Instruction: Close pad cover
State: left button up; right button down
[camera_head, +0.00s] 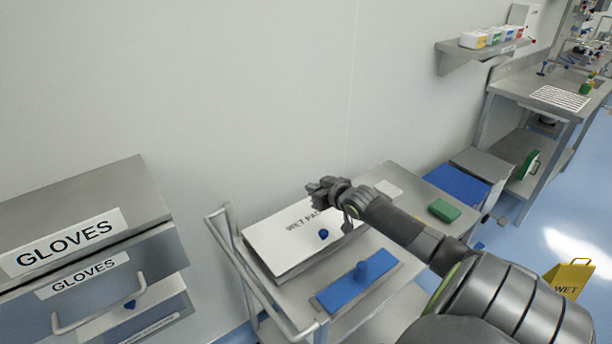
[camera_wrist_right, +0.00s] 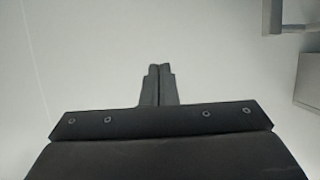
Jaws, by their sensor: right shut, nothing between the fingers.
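The pad cover (camera_head: 290,243) is a white flat lid lettered "WET PA…", lying flat over a box on the cart; the rest of its lettering is hidden by my arm. A small blue knob (camera_head: 323,234) sits near its front edge. My right gripper (camera_head: 316,190) is above the back right part of the cover, shut and empty. In the right wrist view its fingers (camera_wrist_right: 158,72) are together against a plain pale wall. I cannot tell the exact height of the gripper above the cover. My left gripper is not in view.
A glove cabinet (camera_head: 90,225) stands at the left. A yellow "WET" sign (camera_head: 568,278) stands on the floor at the right. The wall is close behind the cart.

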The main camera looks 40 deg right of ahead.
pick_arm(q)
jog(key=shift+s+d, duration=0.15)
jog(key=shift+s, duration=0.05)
pick_arm(e)
jog(key=shift+t, duration=0.3)
jog(key=shift+s+a+f, duration=0.15)
jog(key=shift+s+f, duration=1.1)
jog(key=shift+f, duration=0.05)
jog(key=shift+s+a+f, duration=0.15)
jog(key=shift+s+f, duration=1.1)
jog(key=shift+f, duration=0.05)
jog(key=shift+w+r+p, duration=0.1)
jog(key=shift+r+p, duration=0.45)
jog(key=shift+r, duration=0.1)
pick_arm(q)
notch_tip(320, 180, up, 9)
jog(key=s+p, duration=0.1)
jog(key=p, duration=0.6)
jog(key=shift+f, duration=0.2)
pick_arm(e)
jog(key=s+a, duration=0.1)
jog(key=s, duration=0.8)
jog(key=shift+s+f, duration=0.3)
